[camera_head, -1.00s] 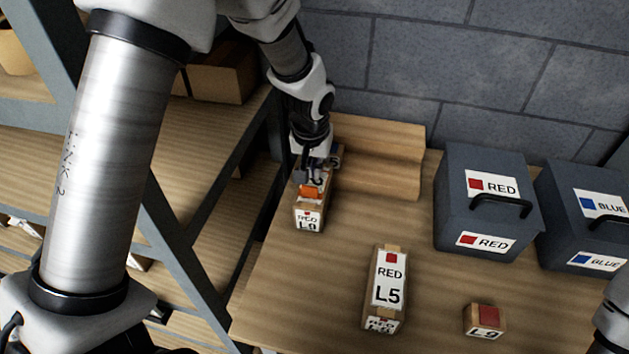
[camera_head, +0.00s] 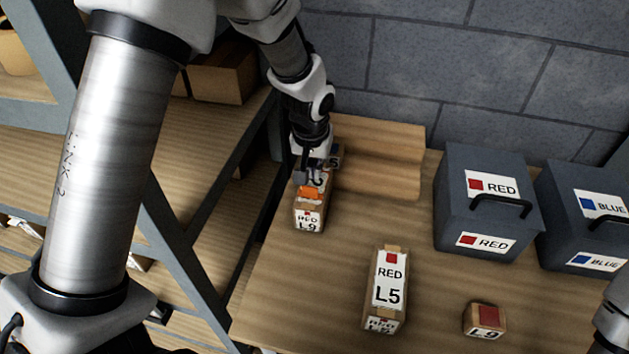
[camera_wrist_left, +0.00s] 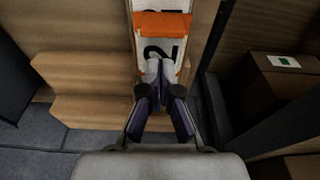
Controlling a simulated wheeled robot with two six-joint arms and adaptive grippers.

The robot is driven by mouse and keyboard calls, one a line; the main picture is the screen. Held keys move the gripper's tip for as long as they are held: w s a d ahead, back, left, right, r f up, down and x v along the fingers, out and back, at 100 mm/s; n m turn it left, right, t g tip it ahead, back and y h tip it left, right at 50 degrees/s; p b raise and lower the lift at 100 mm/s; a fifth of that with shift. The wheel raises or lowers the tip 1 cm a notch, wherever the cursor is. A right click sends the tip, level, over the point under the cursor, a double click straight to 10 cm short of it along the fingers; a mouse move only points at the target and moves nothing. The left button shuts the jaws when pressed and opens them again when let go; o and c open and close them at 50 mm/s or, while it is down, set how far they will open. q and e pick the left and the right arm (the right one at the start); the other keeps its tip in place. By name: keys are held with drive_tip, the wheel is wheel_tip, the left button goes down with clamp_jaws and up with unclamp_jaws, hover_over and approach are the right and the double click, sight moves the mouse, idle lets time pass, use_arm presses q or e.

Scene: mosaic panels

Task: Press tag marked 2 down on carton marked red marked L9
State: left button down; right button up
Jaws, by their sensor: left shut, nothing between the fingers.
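In the left wrist view the tag's orange band (camera_wrist_left: 162,24) and part of the black figure show. My left gripper (camera_head: 313,170) is shut and empty, pointing down over the far part of the tag. Its fingertips (camera_wrist_left: 160,72) hide part of the tag; I cannot tell whether they touch it. My right gripper is not in view.
A carton marked red L5 (camera_head: 388,280) and a small block marked L9 (camera_head: 485,320) are nearer. Grey boxes marked red (camera_head: 460,220) and blue (camera_head: 575,235) stand right. A wooden stepped stand (camera_head: 385,160) is behind; shelving (camera_head: 190,215) is left.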

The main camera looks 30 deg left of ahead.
use_arm(q)
drive_tip(key=shift+f+b, duration=0.55)
drive_tip(key=shift+f, duration=0.4)
wheel_tip(320, 180, up, 8)
drive_tip(key=p, duration=0.7)
idle(0.3)
drive_tip(key=shift+r, duration=0.1)
